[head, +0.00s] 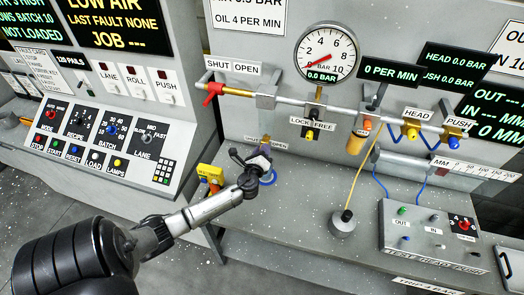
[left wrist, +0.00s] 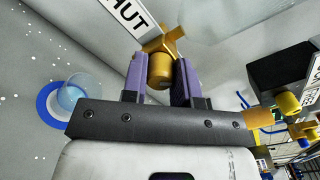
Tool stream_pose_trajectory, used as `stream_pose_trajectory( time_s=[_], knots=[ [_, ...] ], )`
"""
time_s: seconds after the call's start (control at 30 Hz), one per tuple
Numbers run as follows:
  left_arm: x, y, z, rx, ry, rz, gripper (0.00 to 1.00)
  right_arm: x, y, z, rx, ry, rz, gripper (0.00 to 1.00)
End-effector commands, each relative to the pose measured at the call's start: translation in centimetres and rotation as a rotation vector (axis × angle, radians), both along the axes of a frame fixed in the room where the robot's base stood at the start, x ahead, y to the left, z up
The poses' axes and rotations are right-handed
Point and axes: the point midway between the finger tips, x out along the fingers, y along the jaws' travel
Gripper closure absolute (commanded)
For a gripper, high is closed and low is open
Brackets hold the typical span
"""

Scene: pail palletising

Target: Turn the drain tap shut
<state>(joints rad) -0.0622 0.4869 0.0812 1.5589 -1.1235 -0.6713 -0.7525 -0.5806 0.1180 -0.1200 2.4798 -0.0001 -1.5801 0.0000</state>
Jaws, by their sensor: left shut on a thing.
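The drain tap (left wrist: 160,68) is a small brass tap with a crosswise top, seen in the left wrist view below a white label (left wrist: 125,14) that partly reads SHUT. My left gripper (head: 264,155) is at the panel's lower left in the head view and hides most of the tap there. In the left wrist view its purple fingers (left wrist: 160,82) are shut on the tap, one on each side. I cannot tell exactly how far the tap is turned. My right gripper is not in view.
Above is a pipe with a red-handled valve (head: 212,92) and a gauge (head: 325,53) reading 0.0 bar. A yellow fitting (head: 210,172) is left of the gripper. A control box (head: 430,232) sits at the right.

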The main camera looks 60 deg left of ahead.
Motion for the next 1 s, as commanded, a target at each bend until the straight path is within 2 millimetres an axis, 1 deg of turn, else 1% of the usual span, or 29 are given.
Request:
stream_pose_trajectory(
  time_s=[0.17, 0.37, 0.7, 1.0],
  knots=[
    [0.0, 0.0, 0.0, -0.013, -0.014, 0.000, 0.97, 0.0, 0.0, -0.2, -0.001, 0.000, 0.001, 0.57],
    [0.0, 0.0, -0.2, -0.080, -0.077, 0.000, 0.97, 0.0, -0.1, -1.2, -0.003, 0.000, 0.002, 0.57],
    [0.0, 0.0, -0.3, -0.304, -0.284, 0.002, 0.97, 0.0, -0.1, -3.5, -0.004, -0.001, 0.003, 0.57],
    [0.0, 0.0, -0.2, -0.513, -0.479, 0.001, 0.97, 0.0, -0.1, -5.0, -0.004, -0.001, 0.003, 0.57]
  ],
)
